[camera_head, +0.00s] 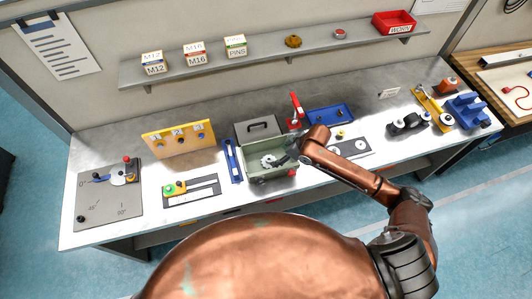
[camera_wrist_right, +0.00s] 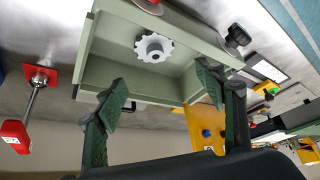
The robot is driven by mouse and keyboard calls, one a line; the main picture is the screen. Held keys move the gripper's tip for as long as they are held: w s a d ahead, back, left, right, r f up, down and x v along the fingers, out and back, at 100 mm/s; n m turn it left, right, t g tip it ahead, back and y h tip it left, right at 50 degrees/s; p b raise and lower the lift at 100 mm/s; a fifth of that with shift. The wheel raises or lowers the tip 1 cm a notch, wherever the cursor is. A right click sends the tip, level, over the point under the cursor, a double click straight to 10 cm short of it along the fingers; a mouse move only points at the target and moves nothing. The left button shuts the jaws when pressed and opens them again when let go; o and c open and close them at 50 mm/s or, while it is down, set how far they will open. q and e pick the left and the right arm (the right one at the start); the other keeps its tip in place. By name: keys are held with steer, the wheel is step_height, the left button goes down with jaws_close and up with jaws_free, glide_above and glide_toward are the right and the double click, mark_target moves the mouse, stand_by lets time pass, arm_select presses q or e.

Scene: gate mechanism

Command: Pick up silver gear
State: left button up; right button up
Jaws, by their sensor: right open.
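The silver gear (camera_head: 268,161) is a toothed disc inside the open pale green box (camera_head: 256,171) in the middle of the bench. In the right wrist view the gear (camera_wrist_right: 154,47) shows whole, with a round hub at its centre. My right gripper (camera_head: 284,158) reaches over the box from the right, beside the gear. In the wrist view its two dark green pads (camera_wrist_right: 161,86) are wide apart, with nothing between them; the gear lies beyond the tips, apart from them. My left gripper is in neither view.
A blue bar (camera_head: 232,160) and a yellow hook board (camera_head: 179,138) are to the left. The bench front has bare room.

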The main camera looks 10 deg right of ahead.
mark_target(269, 159)
steer(key=x, duration=0.4)
steer(key=p+x, duration=0.1)
steer(key=x, duration=0.1)
steer(key=shift+w+a+f, duration=0.15)
steer(key=shift+w, duration=0.3)
steer(key=x, duration=0.3)
steer(key=p+x, duration=0.1)
steer(key=x, duration=0.1)
steer(key=shift+d+f, duration=0.1)
steer(key=shift+d, duration=0.2)
steer(key=shift+f, duration=0.2)
steer(key=shift+c, duration=0.9)
steer(key=c, duration=0.8)
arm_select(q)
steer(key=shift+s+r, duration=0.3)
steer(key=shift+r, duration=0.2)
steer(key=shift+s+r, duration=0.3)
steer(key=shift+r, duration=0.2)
arm_select(e)
steer(key=shift+c, duration=1.1)
